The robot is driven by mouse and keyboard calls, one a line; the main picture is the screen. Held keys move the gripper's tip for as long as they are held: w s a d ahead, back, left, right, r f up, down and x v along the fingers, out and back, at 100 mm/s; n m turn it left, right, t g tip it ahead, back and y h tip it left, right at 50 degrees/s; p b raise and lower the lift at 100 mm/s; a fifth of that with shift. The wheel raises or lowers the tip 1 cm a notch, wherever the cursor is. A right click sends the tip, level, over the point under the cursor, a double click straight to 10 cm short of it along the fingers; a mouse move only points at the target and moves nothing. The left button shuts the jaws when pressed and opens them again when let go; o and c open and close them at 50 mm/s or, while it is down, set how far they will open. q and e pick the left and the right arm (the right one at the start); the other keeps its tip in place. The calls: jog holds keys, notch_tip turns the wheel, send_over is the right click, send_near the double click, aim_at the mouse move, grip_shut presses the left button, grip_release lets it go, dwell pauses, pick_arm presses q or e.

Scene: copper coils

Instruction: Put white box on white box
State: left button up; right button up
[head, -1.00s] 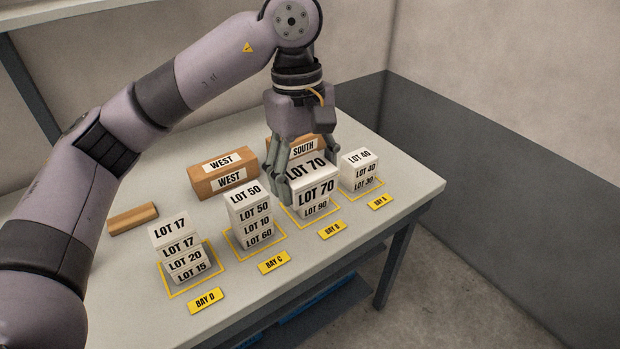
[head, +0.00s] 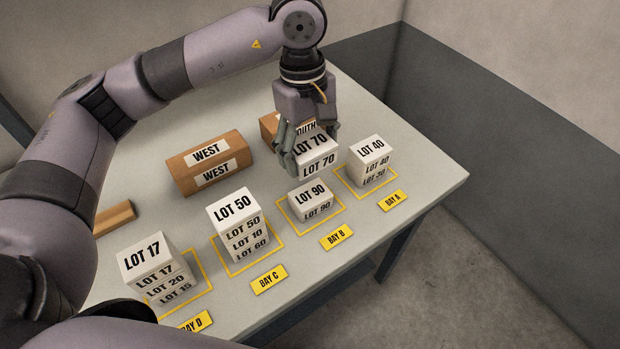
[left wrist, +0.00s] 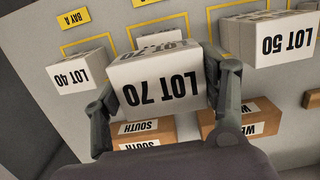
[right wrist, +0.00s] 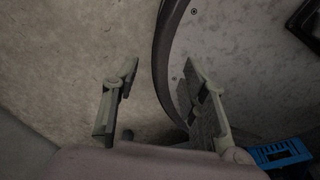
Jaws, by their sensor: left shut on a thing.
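My left gripper (head: 308,150) is shut on the white LOT 70 box (head: 319,168), its fingers on two opposite sides. The box is held up behind the white LOT 90 box (head: 316,213), apart from it. The LOT 90 box stands alone in the yellow outline of Bay B. In the left wrist view the held LOT 70 box (left wrist: 160,88) fills the middle and partly hides the box behind it. White boxes also stand stacked as LOT 40 (head: 376,163) in Bay A, LOT 50 (head: 240,232) in Bay C and LOT 17 (head: 155,270) in Bay D. My right gripper (right wrist: 162,66) is open and empty.
Yellow bay labels (head: 336,238) line the front of the table (head: 425,165). The table's right end is clear.

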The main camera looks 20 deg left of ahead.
pick_arm(q)
send_over(312, 195)
jog(key=f, duration=0.4)
jog(key=shift+w+a+f+p, duration=0.1)
jog(key=shift+a+f+p, duration=0.1)
jog(key=shift+a+p, duration=0.1)
notch_tip(312, 195, down, 2)
jog(key=shift+d+f, duration=0.1)
jog(key=shift+f, duration=0.05)
notch_tip(312, 195, down, 4)
jog(key=shift+f+p, duration=0.1)
jog(key=shift+p, duration=0.4)
jog(key=shift+f, duration=0.15)
jog(key=o, duration=1.4)
pick_arm(e)
jog(key=shift+w+a+r, duration=0.1)
jog(key=shift+w+r, duration=0.35)
jog(key=shift+w, duration=0.3)
jog(key=shift+w+a+r, duration=0.1)
jog(key=shift+w+r, duration=0.3)
jog(key=shift+w, duration=0.35)
pick_arm(q)
jog(key=shift+r, duration=0.2)
pick_arm(e)
jog(key=shift+r, duration=0.1)
